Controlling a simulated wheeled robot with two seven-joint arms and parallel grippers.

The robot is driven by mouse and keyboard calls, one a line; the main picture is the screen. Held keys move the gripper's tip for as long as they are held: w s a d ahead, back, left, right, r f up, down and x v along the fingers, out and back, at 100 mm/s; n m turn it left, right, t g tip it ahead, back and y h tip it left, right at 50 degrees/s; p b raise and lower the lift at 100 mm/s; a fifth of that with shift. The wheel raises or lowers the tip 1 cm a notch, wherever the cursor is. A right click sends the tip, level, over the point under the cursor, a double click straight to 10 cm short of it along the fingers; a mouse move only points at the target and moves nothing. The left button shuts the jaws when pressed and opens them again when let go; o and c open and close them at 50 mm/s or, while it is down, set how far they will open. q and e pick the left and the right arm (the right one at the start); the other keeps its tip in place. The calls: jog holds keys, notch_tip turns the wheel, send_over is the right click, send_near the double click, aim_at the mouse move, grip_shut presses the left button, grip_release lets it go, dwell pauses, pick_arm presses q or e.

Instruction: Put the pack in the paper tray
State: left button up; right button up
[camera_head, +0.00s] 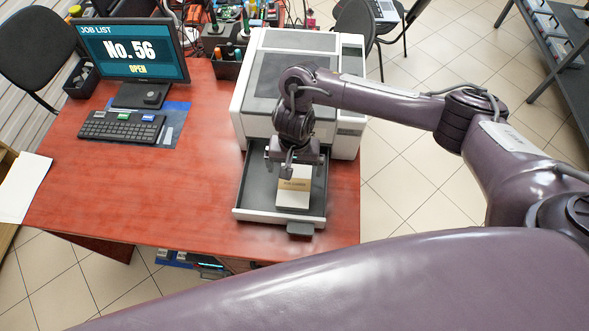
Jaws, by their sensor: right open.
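The pack (293,199), a small white block with a tan band, lies in the pulled-out paper tray (253,200) of the printer (265,84). The tray has a grey floor, a pale rim and a dark front handle. The pack sits in the right half of the tray. My right gripper (285,170) points down just over the pack's far end and is open. The gripper and wrist hide the far part of the pack, so I cannot tell if the fingers touch it. My left gripper is not in view.
A monitor (130,50) reading "No. 56 OPEN" and a keyboard (122,127) stand on the left of the red-brown desk (130,200). The desk's front left is clear. A chair (38,50) is at the far left.

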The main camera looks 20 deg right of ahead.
notch_tip(320, 180, up, 3)
jog(key=shift+r+p, duration=0.15)
jog(key=shift+p, duration=0.25)
dwell(0.3)
